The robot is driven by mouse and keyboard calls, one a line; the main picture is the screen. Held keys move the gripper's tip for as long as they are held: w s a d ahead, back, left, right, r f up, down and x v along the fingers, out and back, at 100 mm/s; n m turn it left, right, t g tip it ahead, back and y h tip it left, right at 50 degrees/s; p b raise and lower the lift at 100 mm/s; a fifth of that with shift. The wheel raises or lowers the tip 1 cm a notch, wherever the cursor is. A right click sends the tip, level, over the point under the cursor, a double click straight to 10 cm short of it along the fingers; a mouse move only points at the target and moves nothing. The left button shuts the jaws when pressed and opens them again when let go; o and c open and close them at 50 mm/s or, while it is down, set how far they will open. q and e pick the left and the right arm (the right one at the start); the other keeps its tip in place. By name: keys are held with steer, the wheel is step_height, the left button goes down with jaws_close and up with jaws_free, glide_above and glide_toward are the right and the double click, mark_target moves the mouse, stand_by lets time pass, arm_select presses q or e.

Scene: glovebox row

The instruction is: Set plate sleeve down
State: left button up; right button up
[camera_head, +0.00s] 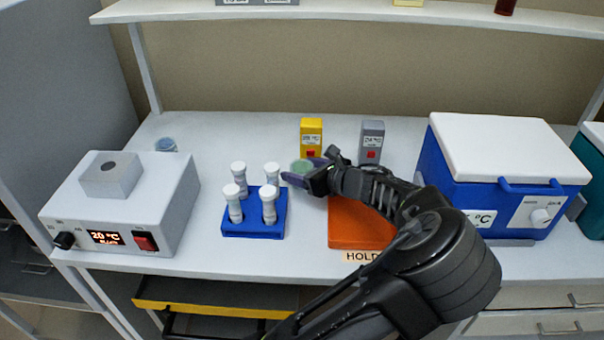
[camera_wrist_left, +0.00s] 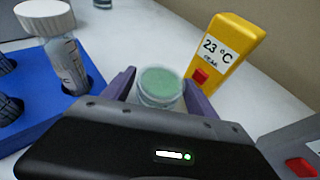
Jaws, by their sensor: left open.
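The plate sleeve appears to be the short, clear round stack with a green top (camera_head: 302,166). It stands upright on the bench, behind and right of the blue tube rack. It also shows in the left wrist view (camera_wrist_left: 160,86). My left gripper (camera_head: 306,172) is open, with one purple finger on each side of the stack. In the wrist view the fingers (camera_wrist_left: 160,96) look slightly apart from it, though contact low down is hidden by the gripper body. My right gripper is not in view.
A blue rack (camera_head: 253,229) holds several white-capped tubes close by on the left. A yellow thermometer (camera_head: 311,137) and a grey one (camera_head: 371,142) stand behind. An orange HOLD mat (camera_head: 352,238) lies under my arm. A heater box (camera_head: 128,218) and blue cooler (camera_head: 490,206) flank the bench.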

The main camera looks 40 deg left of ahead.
mark_target(302, 165)
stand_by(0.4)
arm_select(q)
steer(key=c, duration=1.4)
steer(key=shift+c, duration=0.2)
step_height(302, 165, up, 18)
steer(key=p, duration=0.1)
stand_by(0.4)
